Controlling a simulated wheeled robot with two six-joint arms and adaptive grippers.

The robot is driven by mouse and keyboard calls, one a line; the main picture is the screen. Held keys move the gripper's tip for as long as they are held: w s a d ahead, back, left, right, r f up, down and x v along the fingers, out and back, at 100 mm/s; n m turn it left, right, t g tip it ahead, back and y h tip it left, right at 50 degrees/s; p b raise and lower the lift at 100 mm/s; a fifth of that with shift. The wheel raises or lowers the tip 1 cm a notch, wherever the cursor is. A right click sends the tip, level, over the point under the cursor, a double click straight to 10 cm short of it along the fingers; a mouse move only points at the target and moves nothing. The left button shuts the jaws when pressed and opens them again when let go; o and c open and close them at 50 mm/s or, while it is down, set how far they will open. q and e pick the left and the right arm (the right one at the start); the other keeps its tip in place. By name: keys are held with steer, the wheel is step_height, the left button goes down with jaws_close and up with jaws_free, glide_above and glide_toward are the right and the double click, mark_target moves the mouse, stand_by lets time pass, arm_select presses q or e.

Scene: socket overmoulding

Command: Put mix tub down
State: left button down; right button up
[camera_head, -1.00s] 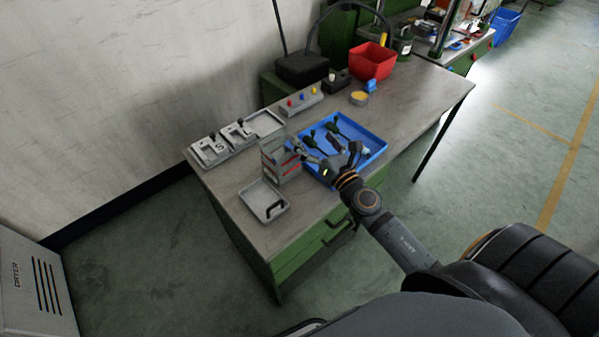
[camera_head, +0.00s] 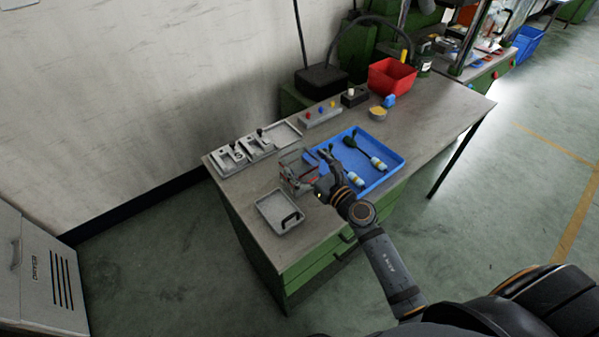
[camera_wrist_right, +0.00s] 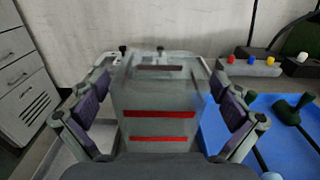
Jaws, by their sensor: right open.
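A see-through grey box with red bands (camera_head: 297,172), which I take to be the mix tub, stands upright on the workbench between the grey tray and the blue tray. In the right wrist view the box (camera_wrist_right: 158,105) fills the middle, in front of my palm. My right gripper (camera_head: 321,172) is at the box's right side in the head view. Its fingers are spread on both sides of the box, with gaps visible, so it is open. The box's underside is hidden in the wrist view. My left gripper is not in view.
The blue tray (camera_head: 397,158) with dark-handled tools lies right of the box. A small grey tray (camera_head: 268,207) is at the front left, grey moulds (camera_head: 228,157) behind. A button box (camera_head: 320,114), a yellow-filled dish (camera_head: 378,113) and a red bin (camera_head: 391,76) stand farther back.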

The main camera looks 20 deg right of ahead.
steer(key=x, duration=0.3)
steer(key=shift+f, duration=0.1)
steer(key=shift+s, duration=0.15)
steer(key=shift+d, duration=0.1)
steer(key=shift+c, duration=0.3)
